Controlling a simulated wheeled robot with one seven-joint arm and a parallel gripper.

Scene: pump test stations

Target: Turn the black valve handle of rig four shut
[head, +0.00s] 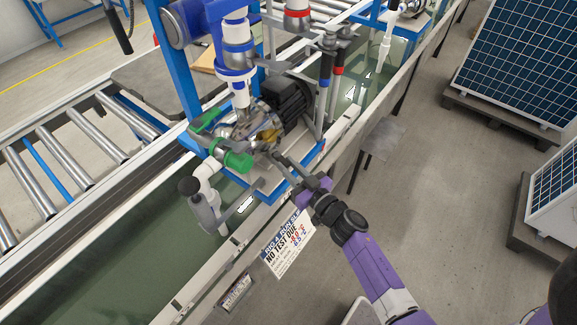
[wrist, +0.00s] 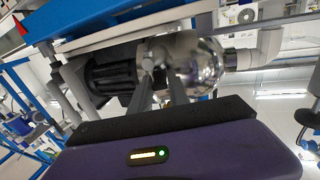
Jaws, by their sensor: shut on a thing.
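My gripper (head: 283,162) reaches in from the right, at the front of the pump on the blue rig frame. In the wrist view its two fingers (wrist: 162,86) stand close together, with a small dark piece between them. That piece appears to be the black valve handle; it is mostly hidden by the fingers, so its angle cannot be told. The pump's shiny metal casing (wrist: 195,62) and black ribbed motor (wrist: 108,75) are just beyond the fingertips. The motor also shows in the head view (head: 287,98).
A green fitting (head: 238,160) and white pipe (head: 205,180) stand left of my gripper. Rollers (head: 97,132) lie at left.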

